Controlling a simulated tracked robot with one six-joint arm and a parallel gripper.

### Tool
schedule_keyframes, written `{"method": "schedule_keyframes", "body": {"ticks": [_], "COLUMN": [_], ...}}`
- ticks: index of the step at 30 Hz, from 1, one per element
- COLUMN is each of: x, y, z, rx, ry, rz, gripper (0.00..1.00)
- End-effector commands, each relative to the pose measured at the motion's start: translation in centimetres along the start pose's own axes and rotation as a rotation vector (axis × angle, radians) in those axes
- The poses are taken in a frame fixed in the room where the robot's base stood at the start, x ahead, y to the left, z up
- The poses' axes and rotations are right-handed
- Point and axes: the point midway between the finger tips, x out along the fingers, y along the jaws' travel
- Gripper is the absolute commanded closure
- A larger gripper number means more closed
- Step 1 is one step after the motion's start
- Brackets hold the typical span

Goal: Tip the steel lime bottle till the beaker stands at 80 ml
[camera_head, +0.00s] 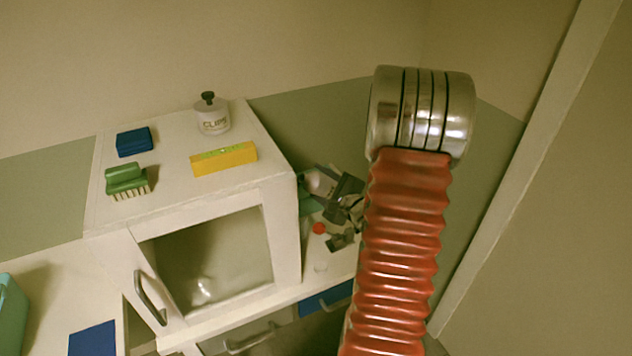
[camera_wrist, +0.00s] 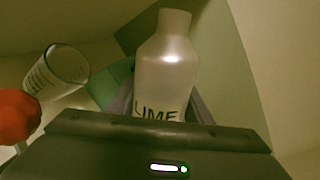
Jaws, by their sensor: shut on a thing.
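The lime bottle (camera_wrist: 167,75) is pale grey with a narrower neck and dark letters reading LIME. My gripper (camera_wrist: 160,108) is shut on it, with dark fingers on either side. The clear beaker (camera_wrist: 58,72) with dark graduation marks is left of the bottle in the wrist view, apart from it. I see no clear liquid level in the beaker and no stream from the bottle. In the head view my gripper (camera_head: 345,196) is small, right of the white cabinet and partly behind my arm. The bottle and beaker are hard to make out there.
A white cabinet (camera_head: 200,242) with a window stands left of my gripper. On top are a yellow level (camera_head: 224,158), green brush (camera_head: 126,180), blue block (camera_head: 134,141) and white jar (camera_head: 212,117). A red object (camera_wrist: 17,115) sits close below the beaker in the wrist view.

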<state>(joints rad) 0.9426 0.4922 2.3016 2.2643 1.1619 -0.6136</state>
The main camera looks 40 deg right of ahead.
Motion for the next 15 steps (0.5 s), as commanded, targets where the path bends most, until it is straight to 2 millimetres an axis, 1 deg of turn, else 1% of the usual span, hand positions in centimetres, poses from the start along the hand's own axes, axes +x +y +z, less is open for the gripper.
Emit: {"method": "schedule_keyframes", "body": {"ticks": [15], "x": [-0.07], "y": [-0.36], "z": [-0.32], "rx": [-0.079], "ry": [0.018], "rz": [-0.003], "gripper": [0.86]}}
